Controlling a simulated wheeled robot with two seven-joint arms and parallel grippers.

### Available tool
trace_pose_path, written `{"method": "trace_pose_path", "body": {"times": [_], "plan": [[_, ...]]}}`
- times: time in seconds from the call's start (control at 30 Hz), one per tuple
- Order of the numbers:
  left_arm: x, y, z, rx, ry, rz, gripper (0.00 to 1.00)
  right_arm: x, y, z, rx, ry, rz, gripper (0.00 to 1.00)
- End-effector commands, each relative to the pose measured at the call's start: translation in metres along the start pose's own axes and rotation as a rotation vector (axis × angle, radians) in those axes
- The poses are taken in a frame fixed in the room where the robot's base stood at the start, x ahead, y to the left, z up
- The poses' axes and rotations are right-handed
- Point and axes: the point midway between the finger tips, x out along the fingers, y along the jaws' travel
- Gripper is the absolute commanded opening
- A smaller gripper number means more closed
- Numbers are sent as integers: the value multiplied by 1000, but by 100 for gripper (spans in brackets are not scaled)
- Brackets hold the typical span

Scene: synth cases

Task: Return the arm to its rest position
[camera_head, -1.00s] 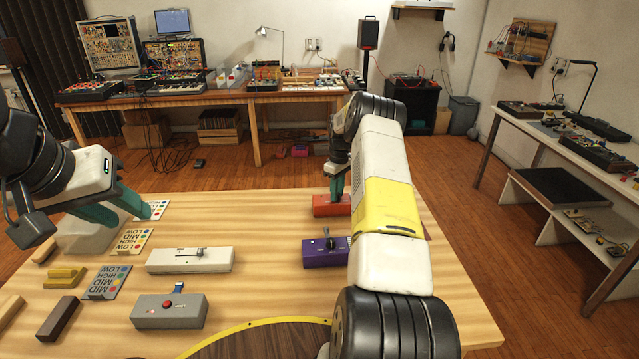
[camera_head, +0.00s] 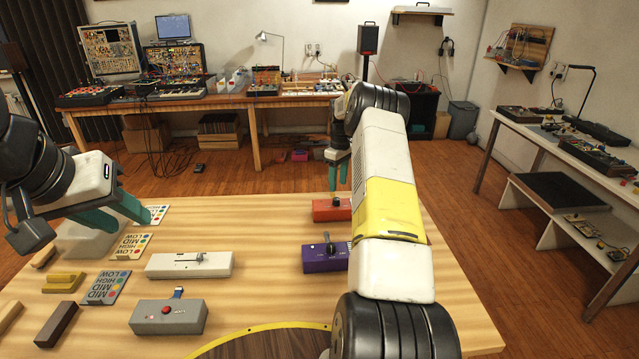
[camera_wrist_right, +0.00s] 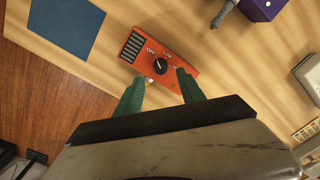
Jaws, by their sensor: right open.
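My right gripper (camera_head: 340,176) is open and empty, with its teal fingers above the orange box (camera_head: 331,213). In the right wrist view the fingers (camera_wrist_right: 160,84) stand apart on either side of the black dial (camera_wrist_right: 160,66) of the orange box (camera_wrist_right: 178,52), which has OFF and LOW labels. A gap shows between the fingers and the box in the head view. My left gripper (camera_head: 122,214) is open and empty over the table's left side, beside the leaning label cards. My right arm crosses the middle of the head view and hides part of the table.
On the wooden table (camera_head: 260,215) stand a purple box (camera_head: 326,259) with a lever, a white slider box (camera_head: 188,266) and a grey box with a red button (camera_head: 168,318). Label cards (camera_head: 131,247) and small blocks (camera_head: 57,324) lie at the left.

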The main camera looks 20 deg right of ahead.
Motion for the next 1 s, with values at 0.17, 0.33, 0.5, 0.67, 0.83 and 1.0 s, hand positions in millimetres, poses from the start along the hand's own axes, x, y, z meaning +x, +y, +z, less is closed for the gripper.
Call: {"method": "trace_pose_path", "body": {"times": [0.17, 0.33, 0.5, 0.67, 0.83, 1.0], "plan": [[0, 0, 0, 0, 0, 0, 36, -12, 0, 0, 0, 0, 0, 46], [0, 0, 0, 0, 0, 0, 36, -12, 0, 0, -1, 0, -1, 46], [0, 0, 0, 0, 0, 0, 36, -12, 0, 0, -1, 0, -1, 46], [0, 0, 0, 0, 0, 0, 36, -24, -5, -2, 2, 7, 6, 46], [0, 0, 0, 0, 0, 0, 36, -88, -35, -8, 32, 51, 44, 46], [0, 0, 0, 0, 0, 0, 36, -168, -90, -1, 90, 119, 84, 46]]}}
